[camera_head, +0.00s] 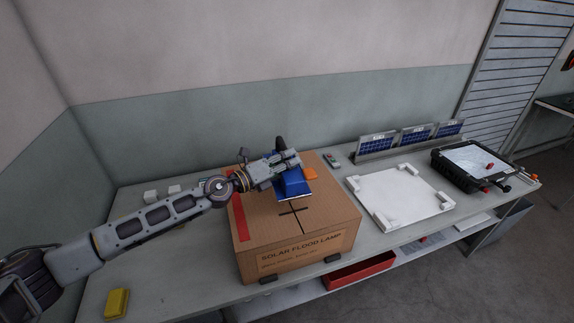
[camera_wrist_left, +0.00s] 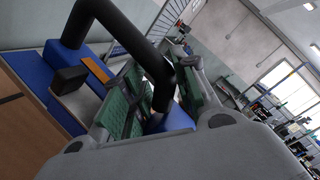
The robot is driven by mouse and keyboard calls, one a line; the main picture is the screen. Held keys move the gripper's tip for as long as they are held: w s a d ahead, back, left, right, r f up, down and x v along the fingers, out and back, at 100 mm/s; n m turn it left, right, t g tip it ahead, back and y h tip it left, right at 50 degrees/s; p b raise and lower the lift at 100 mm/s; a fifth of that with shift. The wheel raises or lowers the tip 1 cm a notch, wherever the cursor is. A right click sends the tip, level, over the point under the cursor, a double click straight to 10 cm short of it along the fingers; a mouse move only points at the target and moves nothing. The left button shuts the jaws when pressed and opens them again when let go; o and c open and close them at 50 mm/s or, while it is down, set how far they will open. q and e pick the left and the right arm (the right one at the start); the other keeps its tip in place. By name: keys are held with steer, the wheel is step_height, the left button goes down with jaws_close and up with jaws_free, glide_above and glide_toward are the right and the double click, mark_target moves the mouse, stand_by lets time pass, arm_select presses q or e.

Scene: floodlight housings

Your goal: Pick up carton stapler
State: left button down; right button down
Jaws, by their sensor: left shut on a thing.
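The carton stapler (camera_head: 291,187) is a blue tool with a black handle, on or just above the top of a cardboard carton (camera_head: 300,262) marked "SOLAR FLOOD LAMP". My left gripper (camera_head: 285,163) reaches in from the left and is shut on the stapler near its handle. In the left wrist view, the green-padded fingers (camera_wrist_left: 150,100) are around the stapler, with its black bent handle (camera_wrist_left: 125,35) between and above them and blue body parts (camera_wrist_left: 30,70) beside them. Whether the stapler touches the carton is hard to tell. My right gripper is not in view.
A white tray with corner blocks (camera_head: 400,197) lies right of the carton. A black-framed case (camera_head: 472,163) stands farther right. Small blue panels (camera_head: 415,135) stand in a rack behind. A yellow block (camera_head: 117,303) lies front left. A red bin (camera_head: 360,272) sits below the tabletop.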

arm_select(q)
steer(key=shift+r+p, duration=0.4)
steer(key=shift+r, duration=0.9)
steer(key=shift+w+r, duration=0.1)
steer(key=shift+r, duration=0.05)
